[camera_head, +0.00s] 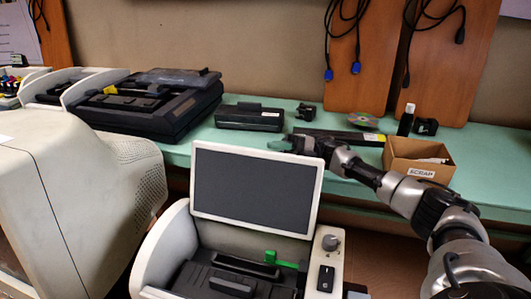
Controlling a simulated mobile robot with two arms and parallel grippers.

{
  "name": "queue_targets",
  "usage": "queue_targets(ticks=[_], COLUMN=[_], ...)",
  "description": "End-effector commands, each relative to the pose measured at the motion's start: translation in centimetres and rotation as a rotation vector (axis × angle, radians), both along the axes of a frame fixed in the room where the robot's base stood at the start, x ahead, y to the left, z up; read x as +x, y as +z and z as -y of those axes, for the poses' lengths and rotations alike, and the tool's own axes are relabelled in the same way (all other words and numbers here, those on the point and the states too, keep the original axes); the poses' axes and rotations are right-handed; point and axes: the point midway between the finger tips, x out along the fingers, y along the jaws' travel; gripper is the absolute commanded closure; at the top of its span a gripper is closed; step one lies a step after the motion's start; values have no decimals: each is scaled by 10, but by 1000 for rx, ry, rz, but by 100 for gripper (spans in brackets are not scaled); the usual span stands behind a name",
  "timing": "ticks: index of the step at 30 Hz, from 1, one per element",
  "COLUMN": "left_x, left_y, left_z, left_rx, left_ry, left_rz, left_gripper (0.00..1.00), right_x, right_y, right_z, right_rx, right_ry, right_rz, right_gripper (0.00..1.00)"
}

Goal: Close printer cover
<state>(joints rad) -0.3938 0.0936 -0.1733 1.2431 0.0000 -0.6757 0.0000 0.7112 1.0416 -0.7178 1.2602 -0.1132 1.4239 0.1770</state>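The printer (164,243) stands low at the front centre, with a pale body and a dark inside. Its cover (252,187), a dark panel with a pale frame, stands raised and open above it. My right arm reaches in from the right, and my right gripper (282,146) is just behind the top edge of the cover, in the picture at its upper right. I cannot tell whether it touches the cover or whether its fingers are open. A green lever (285,264) shows inside the printer. My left gripper is not in view.
A large beige monitor (70,200) stands close on the left. The green bench (490,182) behind holds a cardboard scrap box (418,158) near my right arm, a black device (250,117) and a larger black machine (150,110). Cables hang on the wall boards.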

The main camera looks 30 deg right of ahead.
Motion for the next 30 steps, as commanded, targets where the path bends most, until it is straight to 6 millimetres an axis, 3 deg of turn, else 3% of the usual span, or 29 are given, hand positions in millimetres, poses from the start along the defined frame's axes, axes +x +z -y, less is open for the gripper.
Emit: queue_targets(ticks=[6, 16, 23, 30], left_x=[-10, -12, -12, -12], left_y=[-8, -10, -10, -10], left_z=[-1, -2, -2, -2], left_rx=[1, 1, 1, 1], left_ry=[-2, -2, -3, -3], left_rz=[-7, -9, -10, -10], left_gripper=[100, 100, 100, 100], right_x=[3, 3, 3, 3], right_y=[7, 7, 7, 7], right_z=[-23, -27, -26, -26], right_rx=[0, 0, 0, 0], right_ry=[2, 0, 0, 0], right_rz=[2, 0, 1, 0], right_gripper=[64, 64, 98, 100])
